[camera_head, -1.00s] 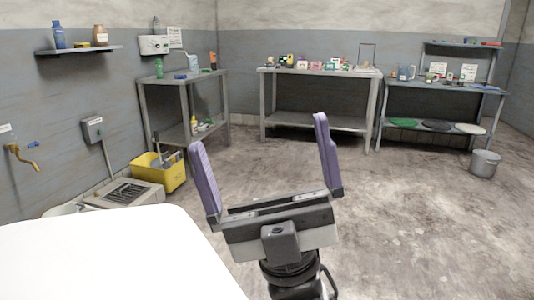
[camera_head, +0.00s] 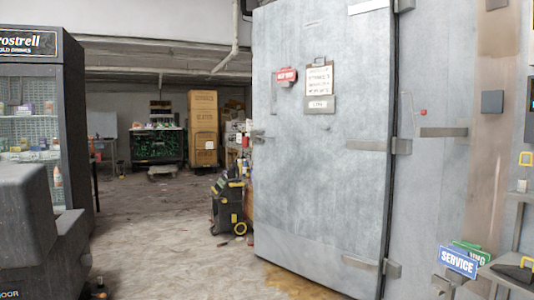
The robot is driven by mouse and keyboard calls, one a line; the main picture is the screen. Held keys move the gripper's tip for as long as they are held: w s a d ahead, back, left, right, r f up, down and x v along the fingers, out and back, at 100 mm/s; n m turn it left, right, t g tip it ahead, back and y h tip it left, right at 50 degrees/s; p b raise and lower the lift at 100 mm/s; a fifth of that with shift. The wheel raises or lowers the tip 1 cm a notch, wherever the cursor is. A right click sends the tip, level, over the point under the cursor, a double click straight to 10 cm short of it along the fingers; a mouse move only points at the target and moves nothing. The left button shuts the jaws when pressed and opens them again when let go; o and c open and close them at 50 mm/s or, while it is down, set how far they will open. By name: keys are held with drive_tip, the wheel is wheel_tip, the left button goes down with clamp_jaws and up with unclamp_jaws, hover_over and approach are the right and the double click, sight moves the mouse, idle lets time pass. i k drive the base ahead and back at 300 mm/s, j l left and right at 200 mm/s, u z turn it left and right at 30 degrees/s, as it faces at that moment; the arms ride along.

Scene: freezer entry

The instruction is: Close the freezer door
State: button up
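The freezer door (camera_head: 325,175) is a large, scuffed, pale grey metal slab that fills the middle right of the view. Hinges (camera_head: 400,146) run along its right edge, beside a grey wall panel. A small metal latch or handle (camera_head: 258,137) shows at its left edge. The door bears a red sign (camera_head: 286,75) and a clipboard notice (camera_head: 319,78). My gripper is not in view now.
A dark drinks cooler (camera_head: 75,125) and a dark grey block (camera_head: 40,225) stand at left. Open floor (camera_head: 165,235) lies between them and the door. A black and yellow wheeled case (camera_head: 230,208) stands beyond the door's left edge. Signs, including a blue SERVICE sign (camera_head: 457,261), stick out at lower right.

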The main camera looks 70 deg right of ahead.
sight(322, 187)
drive_tip(key=z, duration=2.35)
